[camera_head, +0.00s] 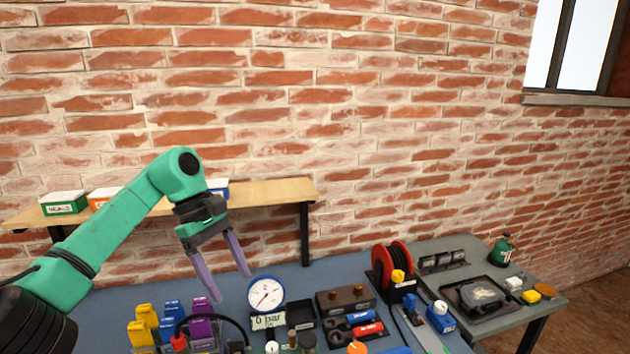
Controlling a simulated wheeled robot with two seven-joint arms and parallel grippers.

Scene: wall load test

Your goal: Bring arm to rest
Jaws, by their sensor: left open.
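My left arm, green with dark joints, comes in from the left and rises in front of the shelf. Its left gripper (231,287) points down and its two purple fingers are apart with nothing between them. It hangs above the blue-grey bench (315,280), up and to the left of the round white gauge (265,294). My right gripper is not in view.
A wooden shelf (270,192) with small boxes is on the brick wall behind the arm. Yellow, blue and purple parts (146,316), a red reel (393,262) and several tools crowd the bench. A grey side table (520,315) stands at right.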

